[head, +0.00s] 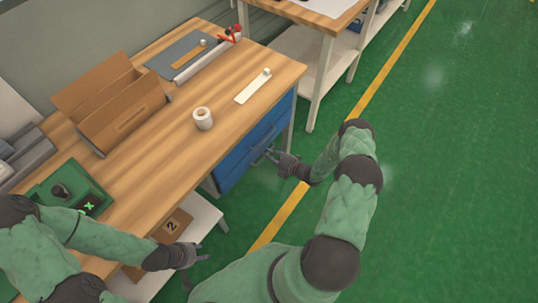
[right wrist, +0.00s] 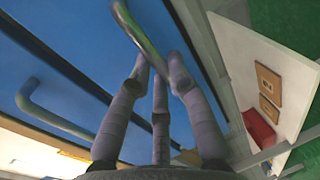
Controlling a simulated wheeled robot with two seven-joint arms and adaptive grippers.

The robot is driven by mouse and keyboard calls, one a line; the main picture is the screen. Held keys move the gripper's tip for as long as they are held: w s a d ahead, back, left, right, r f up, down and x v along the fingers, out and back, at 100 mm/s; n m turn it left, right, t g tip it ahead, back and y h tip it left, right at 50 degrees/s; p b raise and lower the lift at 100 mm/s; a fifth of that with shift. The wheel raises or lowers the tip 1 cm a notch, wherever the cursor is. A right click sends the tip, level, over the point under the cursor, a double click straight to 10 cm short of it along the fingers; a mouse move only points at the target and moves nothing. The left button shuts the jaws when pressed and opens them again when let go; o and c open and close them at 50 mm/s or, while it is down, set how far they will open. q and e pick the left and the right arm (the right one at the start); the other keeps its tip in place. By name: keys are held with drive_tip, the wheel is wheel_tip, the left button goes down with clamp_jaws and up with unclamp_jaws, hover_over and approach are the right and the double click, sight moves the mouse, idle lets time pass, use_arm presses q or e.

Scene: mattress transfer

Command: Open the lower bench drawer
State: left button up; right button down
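The blue bench drawer unit (head: 238,158) hangs under the wooden bench top, and its drawers look flush. My right gripper (head: 272,154) is at the lower handle on its front. In the right wrist view, the curved grey end of this handle (right wrist: 138,32) reaches between the tips of my right gripper's fingers (right wrist: 160,68). I cannot tell if they press on it. The other drawer handle (right wrist: 45,108) is to the left, apart from the fingers. My left gripper (head: 197,268) is open and empty beside the low shelf.
The bench top (head: 235,120) carries a tape roll (head: 203,119), a cardboard box (head: 125,117) and a green device (head: 75,192). A white lower shelf (head: 203,215) holds a box marked 2 (head: 172,226). Green floor (head: 440,190) to the right is clear.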

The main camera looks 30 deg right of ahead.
drive_tip(key=shift+s, duration=0.15)
drive_tip(key=f+v, duration=0.3)
drive_tip(key=v, duration=1.1)
drive_tip(key=s+f+v, duration=0.1)
drive_tip(key=f+v, duration=0.2)
drive_tip(key=v, duration=1.1)
drive_tip(key=shift+d+b, duration=0.35)
drive_tip(key=shift+b, duration=0.1)
drive_tip(key=c, duration=1.2)
unclamp_jaws()
drive_tip(key=shift+o, duration=0.2)
drive_tip(key=v, duration=1.2)
drive_tip(key=shift+d+f, duration=0.1)
